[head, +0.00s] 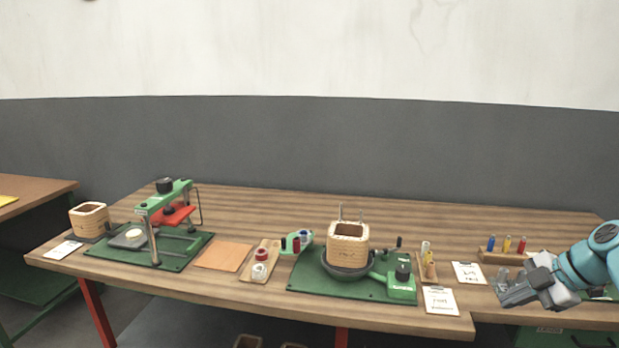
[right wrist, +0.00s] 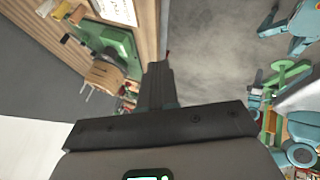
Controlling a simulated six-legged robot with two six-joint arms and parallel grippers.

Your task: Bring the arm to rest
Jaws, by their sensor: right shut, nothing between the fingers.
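My right gripper (head: 514,291) is at the right side in the head view, above the right end of the workbench (head: 250,200). Its arm comes in from the right edge. The gripper is shut and holds nothing. In the right wrist view the closed fingers (right wrist: 158,85) point up the picture, with the bench and its fixtures to the left and grey floor to the right. The fingers look clear of everything around them. My left gripper does not show.
A wooden coil (head: 348,243) stands on a green winding fixture (head: 300,275). A green press (head: 165,205) and another coil (head: 88,217) stand at the left. A rack (head: 500,258) of coloured pieces is behind my right gripper. Cards (head: 440,301) lie near the front edge.

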